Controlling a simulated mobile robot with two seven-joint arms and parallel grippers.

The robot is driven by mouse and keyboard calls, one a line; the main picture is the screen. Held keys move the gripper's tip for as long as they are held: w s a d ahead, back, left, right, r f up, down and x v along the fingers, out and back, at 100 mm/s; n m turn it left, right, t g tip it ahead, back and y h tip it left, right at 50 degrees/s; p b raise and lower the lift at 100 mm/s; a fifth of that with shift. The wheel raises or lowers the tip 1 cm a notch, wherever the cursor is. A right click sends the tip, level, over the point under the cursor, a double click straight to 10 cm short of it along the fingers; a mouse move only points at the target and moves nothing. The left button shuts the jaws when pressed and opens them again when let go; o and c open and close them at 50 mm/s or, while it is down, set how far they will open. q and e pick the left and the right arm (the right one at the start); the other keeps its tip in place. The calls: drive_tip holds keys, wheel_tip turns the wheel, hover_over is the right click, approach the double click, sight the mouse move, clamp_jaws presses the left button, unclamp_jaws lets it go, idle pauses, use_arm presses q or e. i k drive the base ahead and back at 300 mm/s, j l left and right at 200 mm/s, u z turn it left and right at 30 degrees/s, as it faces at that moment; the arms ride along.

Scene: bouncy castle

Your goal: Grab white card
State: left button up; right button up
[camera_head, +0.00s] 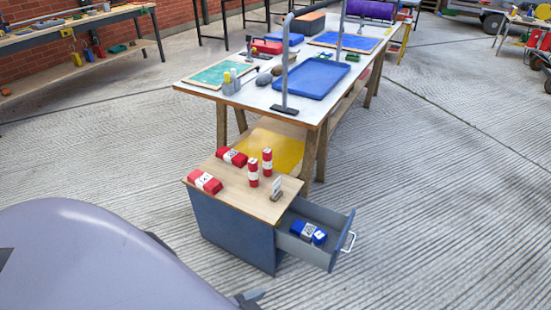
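A small white card (277,184) stands upright in a small holder (276,196) on the wooden top of a blue-grey drawer cabinet (236,232). It is near the top's right edge, above the open drawer (322,222). Neither of my grippers can be made out. A small dark part shows at the bottom edge, and I cannot tell whether it belongs to a gripper. Nothing is seen touching the card.
Several red packs with white labels (205,182) share the cabinet top, two upright. Blue packs (309,232) lie in the drawer, which juts out to the right. A long workbench (205,88) stands behind. The concrete floor (440,210) at right is clear.

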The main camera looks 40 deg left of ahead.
sight(277, 192)
drive_tip(key=u, duration=1.1)
